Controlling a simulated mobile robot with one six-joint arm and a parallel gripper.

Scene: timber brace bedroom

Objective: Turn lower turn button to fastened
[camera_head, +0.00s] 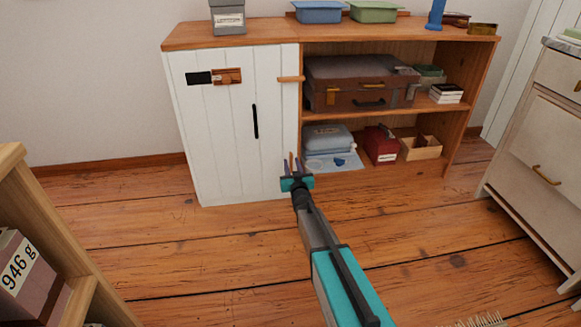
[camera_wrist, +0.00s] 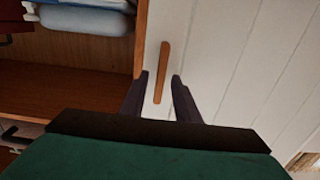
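The lower turn button is a small wooden bar (camera_wrist: 162,72) near the white door's edge by the open shelves. In the wrist view it stands nearly upright, slightly tilted, lying along the edge rather than across it. In the head view it shows as a thin upright strip (camera_head: 291,160) by my gripper. My gripper (camera_head: 292,168) is open, with one dark finger on each side of the bar; it also shows in the wrist view (camera_wrist: 160,76). A gap shows on both sides. The upper turn button (camera_head: 291,79) lies level across the edge of the white door (camera_head: 225,130).
The door has a black handle (camera_head: 255,121) and a wooden latch piece (camera_head: 228,76). The shelves beside it hold a brown suitcase (camera_head: 360,84), a folded blue bundle (camera_head: 328,138) and a red box (camera_head: 381,145). A drawer unit (camera_head: 545,130) stands right. Floor in front is mostly clear.

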